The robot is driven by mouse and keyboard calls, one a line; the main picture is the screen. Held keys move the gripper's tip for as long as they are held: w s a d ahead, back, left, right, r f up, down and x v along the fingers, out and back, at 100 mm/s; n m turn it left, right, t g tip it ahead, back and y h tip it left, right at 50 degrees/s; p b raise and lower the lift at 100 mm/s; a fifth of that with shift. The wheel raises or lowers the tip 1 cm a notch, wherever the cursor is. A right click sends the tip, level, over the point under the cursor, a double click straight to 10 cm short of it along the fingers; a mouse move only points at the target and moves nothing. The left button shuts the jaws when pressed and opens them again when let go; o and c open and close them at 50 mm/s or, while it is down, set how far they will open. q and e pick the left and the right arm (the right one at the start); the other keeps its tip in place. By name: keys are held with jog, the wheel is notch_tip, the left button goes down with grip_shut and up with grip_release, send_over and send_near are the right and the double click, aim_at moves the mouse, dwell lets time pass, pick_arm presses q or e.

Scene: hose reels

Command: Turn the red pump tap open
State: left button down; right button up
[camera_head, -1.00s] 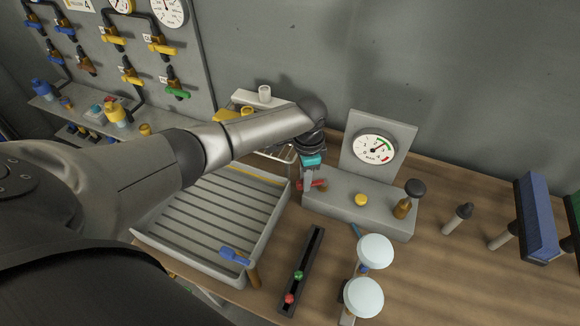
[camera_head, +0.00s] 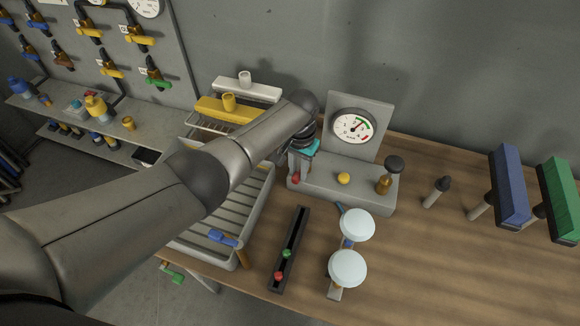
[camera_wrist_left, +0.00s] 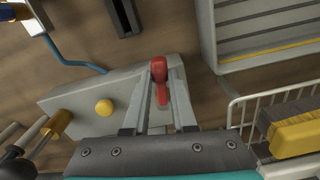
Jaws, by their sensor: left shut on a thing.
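The red pump tap (camera_wrist_left: 160,78) sits on the grey pump block (camera_wrist_left: 80,95) in the left wrist view. My left gripper (camera_wrist_left: 161,68) has one finger on each side of its handle and is shut on it. In the head view only a small red part of the tap (camera_head: 295,179) shows below my left gripper (camera_head: 299,166), at the left end of the pump block (camera_head: 350,188). The block carries a white gauge (camera_head: 353,126), a yellow knob (camera_head: 343,178) and a dark-topped brass plunger (camera_head: 385,178). My right gripper is not in view.
A ribbed grey tray (camera_head: 243,255) with a blue-handled tap (camera_head: 222,238) lies left of the block. A slotted black rail (camera_head: 297,225) and two pale round discs (camera_head: 357,225) stand in front. Blue (camera_head: 510,185) and green (camera_head: 560,195) brushes stand right.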

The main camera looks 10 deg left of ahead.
aim_at(299, 174)
pick_arm(q)
jog(key=shift+d+n, duration=0.15)
jog(key=shift+n, duration=0.15)
jog(key=c, duration=0.7)
grip_release()
jog(key=shift+r+p, duration=0.3)
jog(key=shift+r, duration=0.3)
notch_tip(299, 174, up, 14)
jog(key=shift+r+p, duration=0.1)
jog(key=shift+p, duration=0.85)
jog(key=shift+s, duration=0.1)
